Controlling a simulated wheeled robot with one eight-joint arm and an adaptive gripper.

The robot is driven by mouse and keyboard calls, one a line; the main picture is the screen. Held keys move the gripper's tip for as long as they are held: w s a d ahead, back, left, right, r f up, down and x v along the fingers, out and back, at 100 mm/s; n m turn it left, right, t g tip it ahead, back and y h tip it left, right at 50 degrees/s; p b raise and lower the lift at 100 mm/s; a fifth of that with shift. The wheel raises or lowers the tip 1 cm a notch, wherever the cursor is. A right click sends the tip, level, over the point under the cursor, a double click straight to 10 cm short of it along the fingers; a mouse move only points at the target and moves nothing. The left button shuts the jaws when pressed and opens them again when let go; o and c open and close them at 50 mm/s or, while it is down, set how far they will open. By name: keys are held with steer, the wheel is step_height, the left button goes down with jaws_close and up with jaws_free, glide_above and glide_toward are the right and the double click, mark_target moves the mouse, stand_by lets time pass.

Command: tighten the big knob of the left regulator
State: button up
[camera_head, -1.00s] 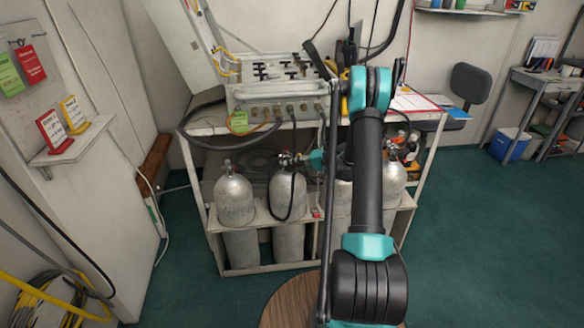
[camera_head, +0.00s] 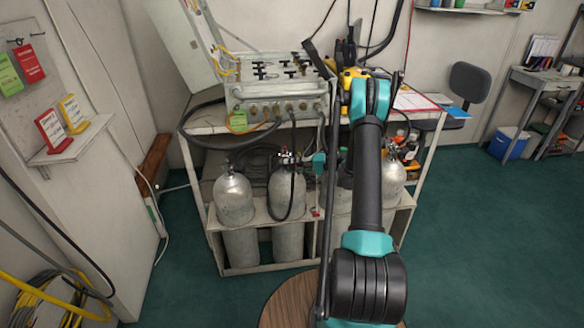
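The left regulator (camera_head: 286,157) sits on top of a grey cylinder (camera_head: 287,190), second from the left in the rack. It is small and dark with a bit of red, and a black hose hangs from it. Its big knob is too small to make out. A right regulator (camera_head: 393,149) shows on the rightmost cylinder, partly behind my arm. The teal end of my arm, with my gripper (camera_head: 307,161), is just right of the left regulator and seems apart from it. The fingers are too small and dark to tell open from shut.
The cylinders stand in a white rack (camera_head: 262,268). A grey control panel (camera_head: 275,95) with valves and hoses stands on the bench above. A bare cylinder (camera_head: 233,195) stands at the left. My arm hides part of the rack's right side. Green floor is free at the right.

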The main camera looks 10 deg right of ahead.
steer(key=o, duration=0.3)
steer(key=shift+o, duration=0.2)
steer(key=v, duration=1.2)
steer(key=shift+f, duration=0.1)
